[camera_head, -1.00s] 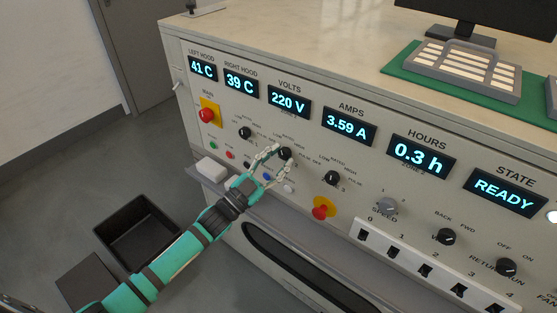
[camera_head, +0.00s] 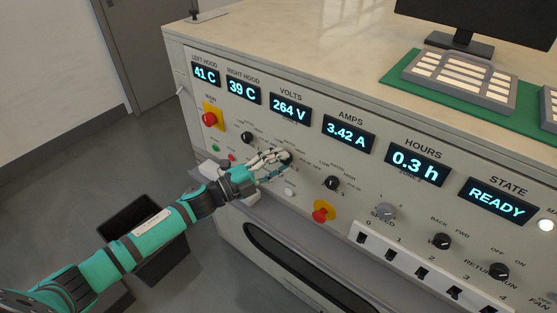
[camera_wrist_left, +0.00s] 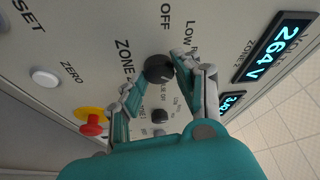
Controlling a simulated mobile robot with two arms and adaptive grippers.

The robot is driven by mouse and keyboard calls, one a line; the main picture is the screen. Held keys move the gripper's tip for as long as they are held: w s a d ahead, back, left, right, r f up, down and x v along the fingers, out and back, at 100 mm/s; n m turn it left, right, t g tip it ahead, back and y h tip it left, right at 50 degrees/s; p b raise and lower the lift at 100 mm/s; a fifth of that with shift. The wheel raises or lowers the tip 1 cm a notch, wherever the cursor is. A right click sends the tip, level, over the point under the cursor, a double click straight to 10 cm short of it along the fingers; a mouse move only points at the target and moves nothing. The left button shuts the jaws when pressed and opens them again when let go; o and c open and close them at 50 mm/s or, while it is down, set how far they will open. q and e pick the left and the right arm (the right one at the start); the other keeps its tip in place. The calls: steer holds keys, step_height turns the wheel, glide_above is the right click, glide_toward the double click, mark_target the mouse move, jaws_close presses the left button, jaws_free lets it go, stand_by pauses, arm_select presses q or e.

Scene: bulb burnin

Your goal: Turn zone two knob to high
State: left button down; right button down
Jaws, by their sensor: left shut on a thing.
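The zone two knob (camera_wrist_left: 159,69) is a round black knob on the front panel, under the VOLTS display (camera_head: 289,106), which reads 264 V. My left gripper (camera_head: 284,160) reaches it from the lower left and is shut on it, with one finger on each side in the left wrist view (camera_wrist_left: 155,80). In the head view the fingers cover much of the knob and the labels around it. The knob's pointer is too small to read. My right gripper is not in view.
Another black knob (camera_head: 246,138) sits to the left and one (camera_head: 331,183) to the right on the panel. A red stop button on yellow (camera_head: 323,212) is below right. A black bin (camera_head: 150,215) stands on the floor at left.

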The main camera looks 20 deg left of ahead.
arm_select(q)
steer(key=shift+m, duration=0.5)
steer(key=c, duration=0.9)
jaws_free()
steer(key=shift+c, duration=0.2)
steer(key=r+v, duration=0.1)
steer(key=v, duration=1.1)
steer(key=shift+f, duration=0.25)
